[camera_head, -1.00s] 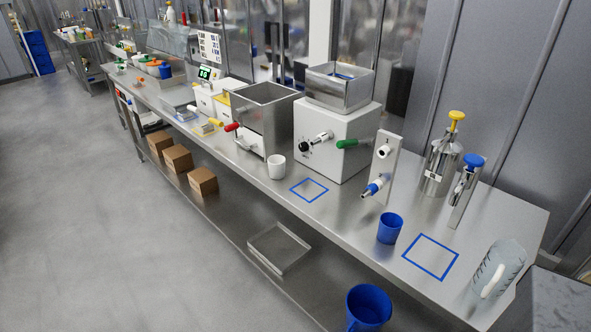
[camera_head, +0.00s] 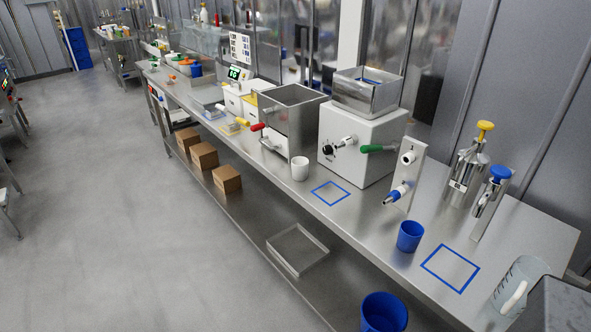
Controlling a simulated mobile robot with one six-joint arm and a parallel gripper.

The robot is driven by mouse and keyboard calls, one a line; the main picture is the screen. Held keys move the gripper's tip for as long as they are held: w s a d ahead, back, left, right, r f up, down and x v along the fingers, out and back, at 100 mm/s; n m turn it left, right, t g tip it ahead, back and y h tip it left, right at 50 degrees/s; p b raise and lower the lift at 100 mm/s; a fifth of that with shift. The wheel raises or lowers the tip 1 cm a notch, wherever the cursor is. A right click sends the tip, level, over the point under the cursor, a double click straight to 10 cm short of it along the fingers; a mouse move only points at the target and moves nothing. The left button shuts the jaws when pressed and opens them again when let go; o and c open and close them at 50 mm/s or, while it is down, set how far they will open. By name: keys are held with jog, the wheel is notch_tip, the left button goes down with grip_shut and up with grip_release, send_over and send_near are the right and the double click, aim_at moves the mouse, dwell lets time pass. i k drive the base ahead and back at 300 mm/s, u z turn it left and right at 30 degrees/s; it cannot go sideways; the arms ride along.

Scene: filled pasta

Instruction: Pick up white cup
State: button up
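The white cup (camera_head: 300,168) stands upright on the steel counter (camera_head: 345,214), near its front edge. It is left of a blue square outline (camera_head: 330,193) and in front of an open steel box (camera_head: 287,118) with a red handle. My gripper is not in view, and nothing touches the cup.
A white machine (camera_head: 357,145) with a green handle stands right of the cup. A blue cup (camera_head: 410,236), a second blue outline (camera_head: 450,268) and a clear jug (camera_head: 519,285) are farther right. Cardboard boxes (camera_head: 203,155) and a tray (camera_head: 297,249) lie on the lower shelf. Open floor is at left.

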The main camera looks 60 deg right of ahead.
aim_at(300, 169)
jog(key=i, duration=0.9)
jog(key=z, duration=0.05)
